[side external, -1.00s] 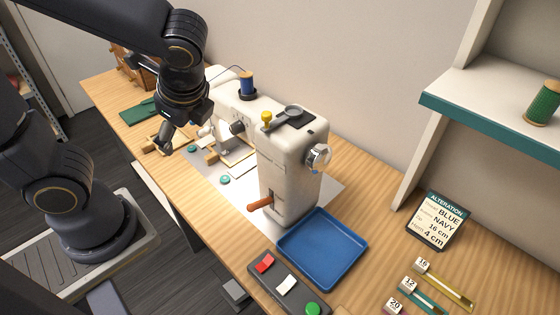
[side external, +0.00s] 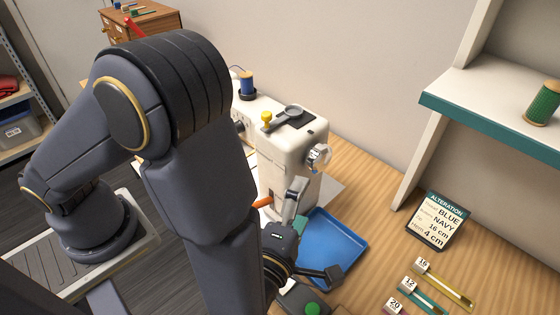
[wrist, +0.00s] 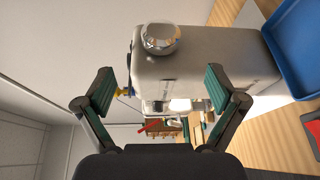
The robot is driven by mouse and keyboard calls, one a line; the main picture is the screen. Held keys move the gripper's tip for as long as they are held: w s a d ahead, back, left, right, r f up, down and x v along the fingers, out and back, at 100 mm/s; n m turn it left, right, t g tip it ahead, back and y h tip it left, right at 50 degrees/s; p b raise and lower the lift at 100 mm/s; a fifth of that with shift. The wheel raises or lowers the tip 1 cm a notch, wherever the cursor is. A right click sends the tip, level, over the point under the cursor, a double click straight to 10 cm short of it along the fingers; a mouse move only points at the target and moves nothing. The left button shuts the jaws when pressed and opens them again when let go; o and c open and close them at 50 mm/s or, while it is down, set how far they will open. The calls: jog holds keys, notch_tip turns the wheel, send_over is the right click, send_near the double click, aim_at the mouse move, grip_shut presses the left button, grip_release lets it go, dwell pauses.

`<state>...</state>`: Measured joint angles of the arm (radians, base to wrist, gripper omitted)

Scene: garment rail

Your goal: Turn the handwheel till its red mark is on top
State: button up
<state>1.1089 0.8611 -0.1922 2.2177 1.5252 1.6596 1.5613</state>
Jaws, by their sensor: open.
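The handwheel (side external: 319,157) is a small silvery wheel on the right end of the white sewing machine (side external: 291,150). It also shows in the wrist view as a shiny round knob (wrist: 160,40), above the space between my fingers and apart from them. I cannot make out a red mark on it in either view. My gripper (side external: 317,230) is open and empty, in front of and below the wheel, near the blue tray. In the wrist view my gripper (wrist: 160,82) has its two green-padded fingers spread wide, facing the machine's end.
The blue tray (side external: 345,243) lies below the wheel. An orange lever (side external: 262,202) sticks out of the machine's front. A button box, partly behind my gripper, shows a green button (side external: 312,309). The shelf (side external: 500,95) stands right.

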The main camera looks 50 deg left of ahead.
aim_at(319, 166)
jog(key=x, duration=1.3)
jog(key=shift+w+a+f, duration=0.15)
jog(key=shift+w+a, duration=0.05)
jog(key=shift+w, duration=0.05)
jog(key=c, duration=1.1)
